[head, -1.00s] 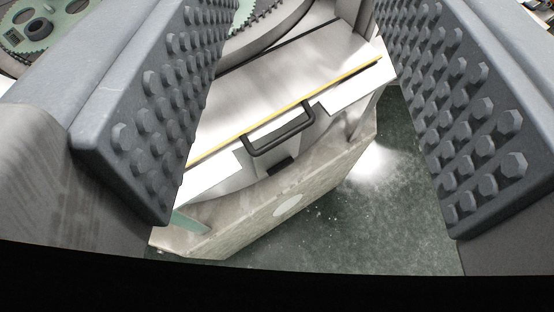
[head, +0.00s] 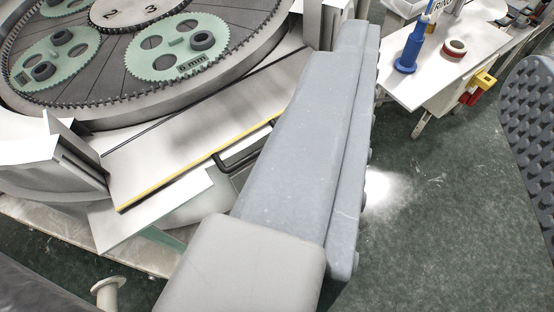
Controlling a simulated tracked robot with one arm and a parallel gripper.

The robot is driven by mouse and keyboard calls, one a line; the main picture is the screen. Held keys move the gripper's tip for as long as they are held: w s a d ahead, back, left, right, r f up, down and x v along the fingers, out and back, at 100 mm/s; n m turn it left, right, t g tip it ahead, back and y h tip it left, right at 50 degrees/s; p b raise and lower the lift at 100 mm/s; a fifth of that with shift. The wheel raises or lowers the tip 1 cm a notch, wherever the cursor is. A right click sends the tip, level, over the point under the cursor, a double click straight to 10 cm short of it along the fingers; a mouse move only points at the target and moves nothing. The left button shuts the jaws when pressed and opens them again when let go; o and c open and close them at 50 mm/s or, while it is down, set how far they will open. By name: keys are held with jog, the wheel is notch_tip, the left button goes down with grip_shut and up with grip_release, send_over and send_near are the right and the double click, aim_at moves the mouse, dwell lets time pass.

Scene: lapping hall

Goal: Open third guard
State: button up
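The guard (head: 190,155) is a pale flat panel with a yellow strip along its outer edge, on the rim of the lapping machine. Its dark bar handle (head: 238,158) shows in part; my gripper's left finger covers the rest. My gripper (head: 440,170) is spread wide, with the left finger over the guard's right part and the right finger cut by the right picture edge. Whether the left finger touches the guard or handle, I cannot tell.
The round lapping plate (head: 110,60) with green toothed carriers (head: 168,62) lies behind the guard. A white side table (head: 440,75) at upper right carries a blue bottle (head: 411,48) and a red-and-white roll (head: 454,48). Green floor is open at right.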

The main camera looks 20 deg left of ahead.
jog(key=w+d+f+n+t+h+b, duration=0.1)
jog(key=w+d+f+n+t+b, duration=0.35)
jog(key=w+f+n+b, duration=0.6)
jog(key=w+a+f+n+y+b, duration=0.1)
jog(key=w+a+f+n+y, duration=0.15)
jog(key=f, duration=0.35)
jog(key=w+a+f+n+y+b, duration=0.1)
jog(key=w+f+n+y, duration=0.1)
jog(key=w+f+n, duration=0.3)
jog(key=w+a+f+y+b, duration=0.1)
jog(key=w+f+y, duration=0.1)
jog(key=f, duration=0.5)
jog(key=s+a+f+n+g+y+b, duration=0.2)
jog(key=a+f+n+g+y, duration=0.15)
jog(key=f, duration=0.45)
jog(key=s+a+f+n+g+y+b, duration=0.2)
jog(key=f+n+y, duration=0.15)
jog(key=f, duration=0.35)
jog(key=s+a+f+n+g+y+b, duration=0.2)
jog(key=a+f+n+y, duration=0.15)
jog(key=f, duration=0.45)
jog(key=b+x, duration=0.2)
jog(key=x, duration=1.1)
jog(key=shift+w, duration=0.2)
jog(key=shift+d, duration=0.15)
grip_shut()
